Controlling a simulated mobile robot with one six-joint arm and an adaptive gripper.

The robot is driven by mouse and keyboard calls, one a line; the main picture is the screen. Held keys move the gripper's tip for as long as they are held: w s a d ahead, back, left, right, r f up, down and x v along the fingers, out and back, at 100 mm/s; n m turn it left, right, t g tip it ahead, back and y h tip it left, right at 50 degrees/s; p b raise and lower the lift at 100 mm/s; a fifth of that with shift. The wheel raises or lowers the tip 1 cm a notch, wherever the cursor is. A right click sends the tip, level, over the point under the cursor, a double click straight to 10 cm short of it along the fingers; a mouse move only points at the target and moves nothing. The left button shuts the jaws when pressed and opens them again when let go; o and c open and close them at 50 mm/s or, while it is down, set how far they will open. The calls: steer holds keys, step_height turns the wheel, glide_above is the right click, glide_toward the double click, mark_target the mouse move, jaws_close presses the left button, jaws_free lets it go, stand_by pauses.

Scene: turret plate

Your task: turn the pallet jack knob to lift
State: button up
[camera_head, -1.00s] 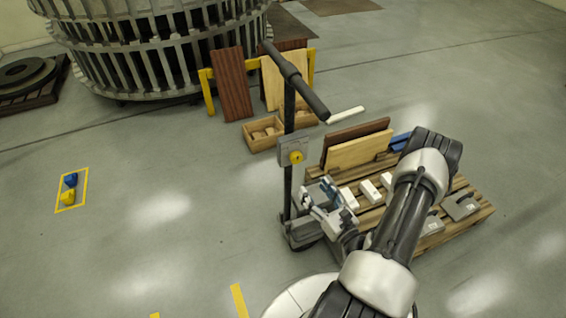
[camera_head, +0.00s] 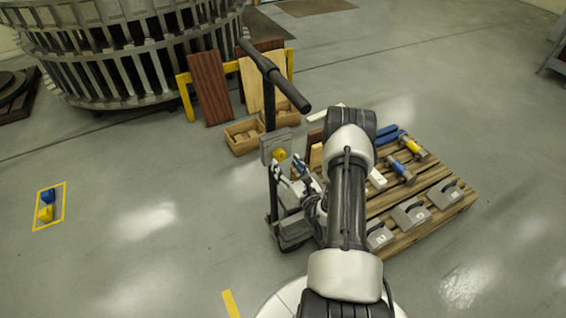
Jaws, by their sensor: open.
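The pallet jack has a dark upright mast with a black T-handle (camera_head: 275,76) on top. A grey plate (camera_head: 270,149) on the mast carries the yellow knob (camera_head: 281,155). My gripper (camera_head: 285,176) is open, just below and slightly right of the knob, with its fingers pointing up toward it. I cannot tell whether a finger touches the knob. The jack's grey base (camera_head: 290,230) stands on the floor below, partly behind my gripper. My own arm hides part of the pallet (camera_head: 440,222).
Wooden bins (camera_head: 243,137) and leaning boards (camera_head: 209,88) stand behind the mast.

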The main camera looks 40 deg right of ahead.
mark_target(281, 158)
steer(key=shift+x, duration=1.6)
steer(key=c, duration=1.1)
